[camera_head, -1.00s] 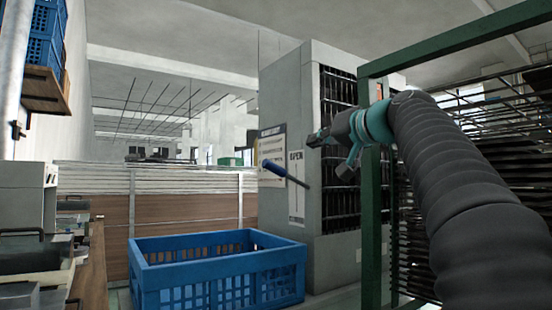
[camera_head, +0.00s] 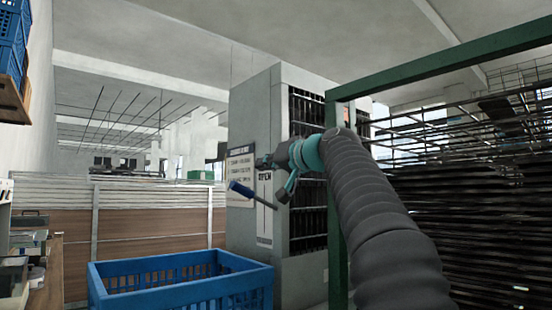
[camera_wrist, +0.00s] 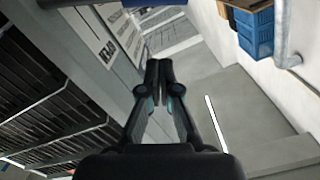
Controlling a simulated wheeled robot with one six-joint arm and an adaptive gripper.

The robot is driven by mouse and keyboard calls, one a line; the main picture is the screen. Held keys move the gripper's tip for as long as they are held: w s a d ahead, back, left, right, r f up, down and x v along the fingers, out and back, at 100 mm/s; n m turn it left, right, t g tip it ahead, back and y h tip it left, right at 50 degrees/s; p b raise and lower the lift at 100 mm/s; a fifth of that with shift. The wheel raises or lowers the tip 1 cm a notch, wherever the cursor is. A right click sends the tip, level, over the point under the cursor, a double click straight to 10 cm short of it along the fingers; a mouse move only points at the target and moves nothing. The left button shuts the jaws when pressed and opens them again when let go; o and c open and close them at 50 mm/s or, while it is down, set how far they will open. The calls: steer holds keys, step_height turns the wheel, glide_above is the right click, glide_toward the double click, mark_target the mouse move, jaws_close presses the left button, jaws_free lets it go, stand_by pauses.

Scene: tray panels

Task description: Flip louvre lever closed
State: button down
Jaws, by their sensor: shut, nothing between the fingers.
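The louvre lever has a blue grip (camera_head: 241,189) and a thin grey rod sloping down to the right. It sticks out in front of a grey cabinet (camera_head: 250,110) with a sign reading OPEN (camera_head: 265,215). My gripper (camera_head: 262,161) is shut and empty, above and slightly right of the blue grip in the head view, apart from it in the picture. The depth gap is unclear. In the wrist view the closed fingertips (camera_wrist: 158,68) point toward the cabinet's sign side. A dark blue piece at that view's top edge may be the grip; most of it is cut off.
A blue crate (camera_head: 180,284) stands on the floor below the lever. A green-framed rack (camera_head: 338,220) with dark trays stands to the right, close behind my arm. A wood-panelled partition (camera_head: 150,225) is at the back left.

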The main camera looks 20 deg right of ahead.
mark_target(254, 198)
steer(key=shift+w+a+f+b, duration=0.25)
steer(key=shift+w+a+f, duration=0.15)
steer(key=shift+a+f, duration=0.15)
steer(key=shift+w+a+f+b, duration=0.25)
steer(key=shift+w+a+f, duration=0.15)
steer(key=shift+f, duration=0.3)
steer(key=shift+w+a+f+b, duration=0.25)
steer(key=shift+w+a+f, duration=0.15)
steer(key=shift+a+f, duration=0.15)
steer(key=shift+f, duration=0.2)
